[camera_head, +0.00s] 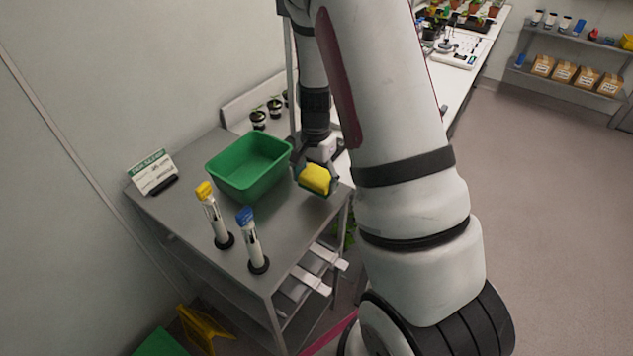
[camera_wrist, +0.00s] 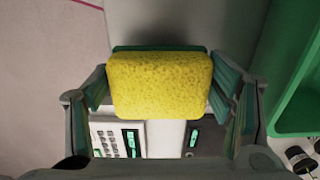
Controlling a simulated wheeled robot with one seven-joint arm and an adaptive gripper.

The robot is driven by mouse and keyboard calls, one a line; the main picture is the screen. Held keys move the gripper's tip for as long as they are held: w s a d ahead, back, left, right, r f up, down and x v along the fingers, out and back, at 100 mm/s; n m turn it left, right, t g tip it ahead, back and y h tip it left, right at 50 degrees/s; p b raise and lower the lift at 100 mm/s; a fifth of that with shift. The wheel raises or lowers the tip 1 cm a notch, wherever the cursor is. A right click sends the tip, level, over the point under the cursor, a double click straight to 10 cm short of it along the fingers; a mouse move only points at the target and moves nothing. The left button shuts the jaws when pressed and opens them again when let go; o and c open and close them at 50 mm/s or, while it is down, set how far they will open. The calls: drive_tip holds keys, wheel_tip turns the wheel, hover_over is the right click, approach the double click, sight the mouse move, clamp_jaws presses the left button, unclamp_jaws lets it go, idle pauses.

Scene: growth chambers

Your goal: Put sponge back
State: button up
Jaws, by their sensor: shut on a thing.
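A yellow sponge (camera_head: 315,179) with a green backing is held between the fingers of my gripper (camera_head: 317,182), near the right edge of the metal table. In the wrist view the sponge (camera_wrist: 160,84) fills the gap between both fingers of my gripper (camera_wrist: 160,95), with its yellow face toward the camera. A green bin (camera_head: 248,166) stands on the table just left of my gripper; its inside looks empty from here. The bin's edge (camera_wrist: 298,105) also shows at the right of the wrist view.
Two capped tubes, one yellow-topped (camera_head: 214,214) and one blue-topped (camera_head: 251,240), stand in front of the bin. A sign (camera_head: 153,173) stands at the table's left. Small potted seedlings (camera_head: 258,119) are behind the bin. A device with a keypad (camera_wrist: 117,138) lies below the sponge.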

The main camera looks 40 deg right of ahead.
sight(316, 183)
drive_tip(key=shift+w+d, duration=0.45)
drive_tip(key=shift+w, duration=0.05)
drive_tip(key=shift+w+d+f+p, duration=0.15)
drive_tip(key=shift+f+p, duration=0.1)
drive_tip(key=shift+f, duration=0.65)
drive_tip(key=shift+w+d+f+p, duration=0.1)
drive_tip(key=shift+w+f+p, duration=0.1)
drive_tip(key=shift+f, duration=0.7)
drive_tip(key=shift+f, duration=0.15)
drive_tip(key=o, duration=1.1)
